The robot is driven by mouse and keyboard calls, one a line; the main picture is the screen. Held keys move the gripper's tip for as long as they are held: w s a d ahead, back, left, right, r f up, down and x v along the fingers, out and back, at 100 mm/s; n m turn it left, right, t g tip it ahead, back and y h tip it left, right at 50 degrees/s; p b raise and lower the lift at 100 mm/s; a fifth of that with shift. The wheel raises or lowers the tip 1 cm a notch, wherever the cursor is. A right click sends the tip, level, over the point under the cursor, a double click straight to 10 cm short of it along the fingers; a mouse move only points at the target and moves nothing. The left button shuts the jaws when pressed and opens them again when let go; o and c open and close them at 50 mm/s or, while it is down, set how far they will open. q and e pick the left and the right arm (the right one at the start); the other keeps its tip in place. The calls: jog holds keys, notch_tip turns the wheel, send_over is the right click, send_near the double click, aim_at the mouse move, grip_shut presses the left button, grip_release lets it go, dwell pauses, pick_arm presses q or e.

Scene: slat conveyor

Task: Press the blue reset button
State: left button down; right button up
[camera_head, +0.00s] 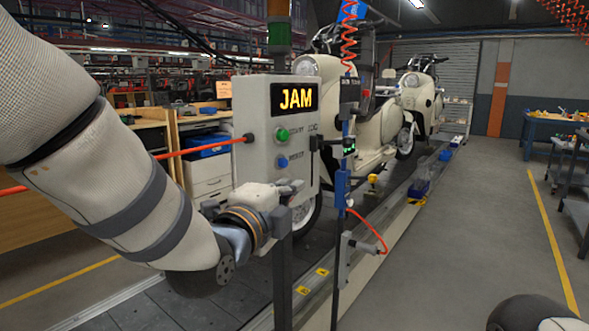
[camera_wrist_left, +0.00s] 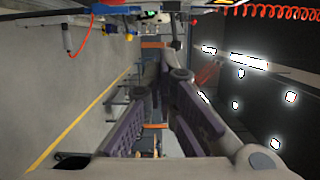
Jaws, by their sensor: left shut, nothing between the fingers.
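A pale grey control box (camera_head: 239,110) stands in the middle of the head view with a lit yellow "JAM" display (camera_head: 295,99). On its front, the blue reset button (camera_head: 283,162) sits below a green button (camera_head: 282,135). My left gripper (camera_head: 293,187) is just below the blue button, close in front of the lower part of the box. I cannot tell whether it touches the box. In the left wrist view its purple-padded fingers (camera_wrist_left: 164,72) come together, shut and empty. The blue button is not clear in that view. My right gripper is not in view.
A dark post (camera_head: 282,265) stands in front of the box's lower edge. Cream scooters (camera_head: 374,125) stand on the slat conveyor (camera_head: 240,300) behind it. A red rod (camera_head: 205,145) sticks out to the left.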

aim_at(284, 163)
pick_arm(q)
jog(key=w+b, duration=0.2)
jog(key=w, duration=0.9)
jog(key=shift+w+d, duration=0.2)
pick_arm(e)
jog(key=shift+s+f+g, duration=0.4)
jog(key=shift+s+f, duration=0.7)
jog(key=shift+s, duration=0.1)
